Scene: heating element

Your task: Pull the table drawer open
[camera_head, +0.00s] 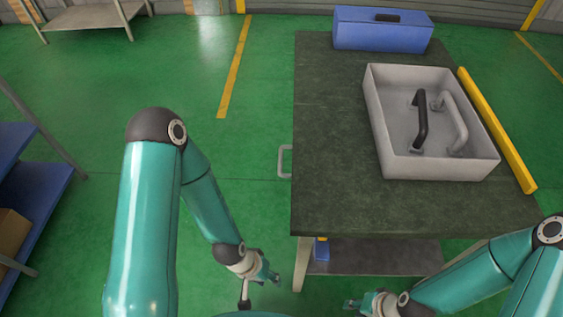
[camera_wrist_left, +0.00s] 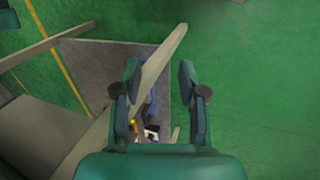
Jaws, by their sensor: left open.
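The table (camera_head: 330,130) has a dark top. A pale drawer handle (camera_head: 284,161) sticks out from its left side, and the drawer front is hidden under the top. My left gripper (camera_head: 268,276) is low, left of the table's near left corner, nearer to me than the handle and apart from it. In the left wrist view my left gripper (camera_wrist_left: 160,80) is open, and a pale table leg (camera_wrist_left: 164,52) shows beyond and between its fingers. I cannot make out the handle there. My right gripper (camera_head: 354,304) is low by the table's near side; its jaws are too small to judge.
On the table are a grey tray (camera_head: 376,115) holding a black and a pale handle, a blue box (camera_head: 382,30) and a yellow bar (camera_head: 497,130). A lower shelf (camera_head: 375,257) lies underneath. A blue shelf rack (camera_head: 40,195) stands far left. Green floor beside the handle is clear.

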